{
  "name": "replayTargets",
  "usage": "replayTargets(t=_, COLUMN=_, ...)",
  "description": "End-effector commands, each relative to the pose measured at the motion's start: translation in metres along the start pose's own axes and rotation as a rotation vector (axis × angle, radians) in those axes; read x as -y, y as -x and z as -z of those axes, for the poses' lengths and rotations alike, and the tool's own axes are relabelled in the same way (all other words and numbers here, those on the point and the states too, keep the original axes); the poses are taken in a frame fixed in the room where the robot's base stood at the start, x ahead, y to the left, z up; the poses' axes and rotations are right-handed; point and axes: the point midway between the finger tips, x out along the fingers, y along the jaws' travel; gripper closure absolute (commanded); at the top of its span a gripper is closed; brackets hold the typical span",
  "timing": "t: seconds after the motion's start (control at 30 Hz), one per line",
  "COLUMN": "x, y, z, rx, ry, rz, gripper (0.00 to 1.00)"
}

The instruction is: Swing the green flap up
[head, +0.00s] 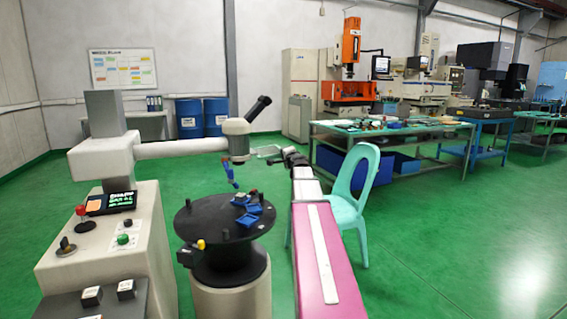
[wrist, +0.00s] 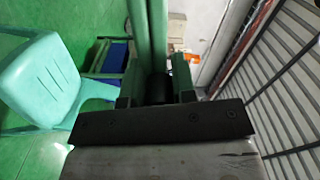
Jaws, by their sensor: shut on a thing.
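The green flap (head: 266,150) is a pale, see-through green panel beside the grey head of the white machine arm, above the black round table. It juts out toward the right. My gripper (head: 284,157), dark and small in the head view, is at the flap's right end. In the wrist view, a green strip (wrist: 147,38) runs up the picture from between my gripper's jaws (wrist: 160,92); it looks like the flap nearly edge-on. The jaws are shut on it, with a dark rounded part between them. The exact contact is too dark to tell.
The black round table (head: 215,234) holds several blue blocks (head: 246,217) below the flap. A thin blue nozzle (head: 230,174) hangs from the machine head. A turquoise chair (head: 352,190) stands close on the right. A control console (head: 108,245) stands at left.

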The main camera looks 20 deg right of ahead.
Motion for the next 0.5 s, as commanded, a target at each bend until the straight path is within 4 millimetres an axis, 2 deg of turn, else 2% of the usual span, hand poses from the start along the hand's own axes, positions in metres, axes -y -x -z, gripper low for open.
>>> replayTargets(t=0.5, x=0.059, y=0.000, z=-0.006, rx=0.001, ry=0.491, rz=0.002, gripper=1.00)
